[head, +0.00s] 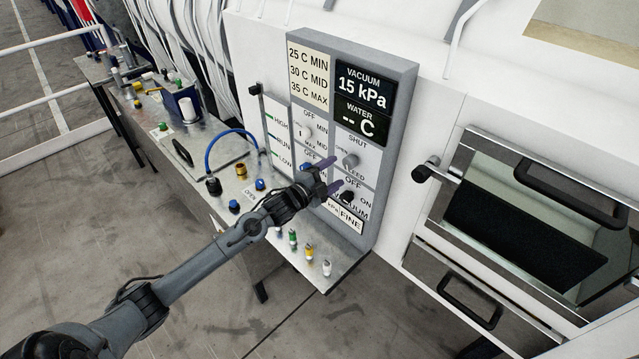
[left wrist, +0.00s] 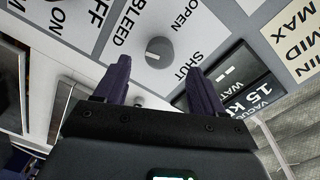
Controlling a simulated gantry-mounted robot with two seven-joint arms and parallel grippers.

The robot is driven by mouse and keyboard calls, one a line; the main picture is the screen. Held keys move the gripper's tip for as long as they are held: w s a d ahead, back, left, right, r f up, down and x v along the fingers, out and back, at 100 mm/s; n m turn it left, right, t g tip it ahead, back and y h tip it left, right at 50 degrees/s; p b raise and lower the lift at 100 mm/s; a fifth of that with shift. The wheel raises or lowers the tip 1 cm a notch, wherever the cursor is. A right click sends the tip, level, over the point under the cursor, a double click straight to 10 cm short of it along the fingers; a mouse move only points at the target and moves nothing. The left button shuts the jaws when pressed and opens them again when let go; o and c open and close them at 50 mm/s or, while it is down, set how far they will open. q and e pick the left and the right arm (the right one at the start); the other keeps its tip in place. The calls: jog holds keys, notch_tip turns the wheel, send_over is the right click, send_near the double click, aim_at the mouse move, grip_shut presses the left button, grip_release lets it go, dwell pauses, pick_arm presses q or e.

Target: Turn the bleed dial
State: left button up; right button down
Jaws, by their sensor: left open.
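The bleed dial (head: 350,161) is a grey round knob on the panel's white plate, marked SHUT, OPEN and BLEED. In the left wrist view the dial (left wrist: 159,51) has a light pointer line on its face. My left gripper (head: 328,175) is in front of the panel, its purple fingers pointing at it. In the left wrist view its open fingers (left wrist: 162,78) lie to either side below the dial, with a gap between them and the dial uncovered. Nothing is between the fingers. My right gripper is not in view.
The control panel (head: 397,130) has a display reading 15 kPa, and a black vacuum knob (head: 347,197) below the dial. A steel bench (head: 345,257) with small coloured fittings runs beneath. A blue hose (head: 222,137) arches left. A drawer with a black handle (head: 470,303) is at right.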

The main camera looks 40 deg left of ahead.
pick_arm(q)
jog(key=shift+s+r+b, duration=0.1)
jog(key=shift+s+b, duration=0.2)
jog(key=shift+s, duration=2.3)
jog(key=s+d+f+n+g+p, duration=0.3)
jog(key=s+d+p, duration=0.2)
jog(key=s+d, duration=0.35)
jog(key=s+d+f+n+g+p, duration=0.3)
jog(key=s+d+p, duration=0.2)
jog(key=s+d, duration=0.35)
jog(key=s+d+r+n+g, duration=0.1)
jog(key=s+d+n+g, duration=0.1)
jog(key=s+g, duration=0.2)
jog(key=s+d+r+n+g+p, duration=0.1)
jog(key=s+d+n+g, duration=0.2)
jog(key=s, duration=0.7)
jog(key=shift+g, duration=0.5)
dwell(1.8)
